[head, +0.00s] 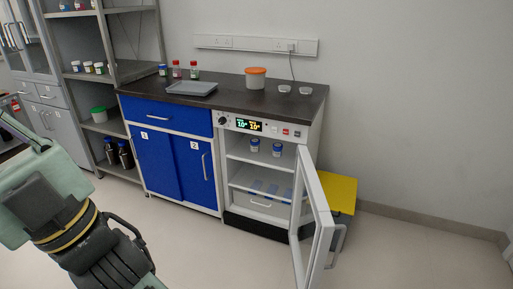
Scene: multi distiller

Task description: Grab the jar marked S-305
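Two small jars with blue caps stand on the upper shelf of the open cabinet, a left one (255,145) and a right one (277,149). Their labels are too small to read, so I cannot tell which jar, if any, is marked S-305. An orange-lidded tub (256,78) stands on the dark countertop, also with no readable marking. My gripper (122,252) is at the lower left, far from the cabinet and the jars. It is partly cut off by the bottom edge, its fingertips do not show clearly, and I see nothing held.
The cabinet's glass door (314,215) stands open toward me at the right. A yellow-topped bin (339,192) is behind it. The counter (225,97) holds a grey tray (192,88), small bottles and white dishes. Shelving (84,50) stands left. The middle floor is clear.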

